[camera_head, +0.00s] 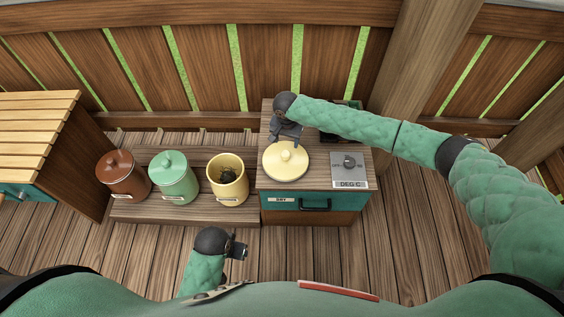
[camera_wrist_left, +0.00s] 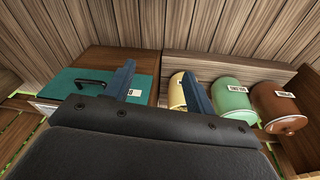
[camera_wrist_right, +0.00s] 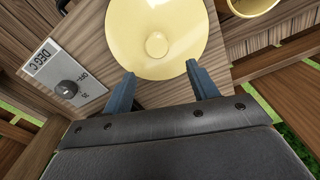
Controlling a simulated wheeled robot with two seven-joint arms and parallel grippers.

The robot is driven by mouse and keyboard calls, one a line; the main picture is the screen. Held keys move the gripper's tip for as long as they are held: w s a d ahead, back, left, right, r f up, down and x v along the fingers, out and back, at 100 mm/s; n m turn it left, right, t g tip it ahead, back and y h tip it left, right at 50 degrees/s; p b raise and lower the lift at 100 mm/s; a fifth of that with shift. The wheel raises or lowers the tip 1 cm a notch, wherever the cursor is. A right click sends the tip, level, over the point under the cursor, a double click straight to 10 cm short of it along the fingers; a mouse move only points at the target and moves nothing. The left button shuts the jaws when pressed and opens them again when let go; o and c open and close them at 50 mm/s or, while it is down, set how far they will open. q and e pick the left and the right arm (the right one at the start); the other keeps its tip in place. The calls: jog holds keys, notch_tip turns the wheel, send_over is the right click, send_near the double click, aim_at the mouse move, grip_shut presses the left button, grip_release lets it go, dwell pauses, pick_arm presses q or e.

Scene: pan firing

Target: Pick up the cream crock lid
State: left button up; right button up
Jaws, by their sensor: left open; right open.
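The cream crock lid (camera_head: 286,160) is a round pale yellow disc with a small knob. It lies on top of the wooden cabinet (camera_head: 323,176), near its front left. It also shows in the right wrist view (camera_wrist_right: 156,40), with its knob just beyond my fingers. My right gripper (camera_head: 289,139) is open and empty at the lid's back edge; in its wrist view the fingertips (camera_wrist_right: 160,76) point at the knob from either side. My left gripper (camera_head: 240,248) is open and empty, low in front of the crocks; its fingers show in the left wrist view (camera_wrist_left: 160,82).
A lidless cream crock (camera_head: 228,182) with dark contents stands left of the cabinet, then a green crock (camera_head: 174,180) and a brown crock (camera_head: 122,178), both lidded. A DEG C dial panel (camera_head: 349,169) sits right of the lid. A slatted wooden table (camera_head: 36,125) is far left.

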aim_at(286, 153)
jog(key=shift+s+a+m, duration=0.1)
jog(key=shift+s+m, duration=0.25)
jog(key=shift+m, duration=0.65)
jog(key=m, duration=0.3)
jog(key=shift+f+g, duration=0.1)
jog(key=shift+g, duration=0.2)
jog(key=shift+f+m+p, duration=0.3)
jog(key=shift+f, duration=1)
notch_tip(286, 153, down, 4)
jog(key=shift+s+r+p, duration=0.1)
jog(key=shift+s+p, duration=0.05)
jog(key=shift+p, duration=0.55)
pick_arm(q)
notch_tip(286, 153, down, 9)
jog(key=shift+s+a, duration=0.2)
jog(key=shift+s, duration=0.1)
pick_arm(e)
jog(key=shift+f, duration=0.7)
jog(key=shift+c, duration=0.2)
jog(key=c, duration=1.2)
jog(key=shift+r, duration=0.2)
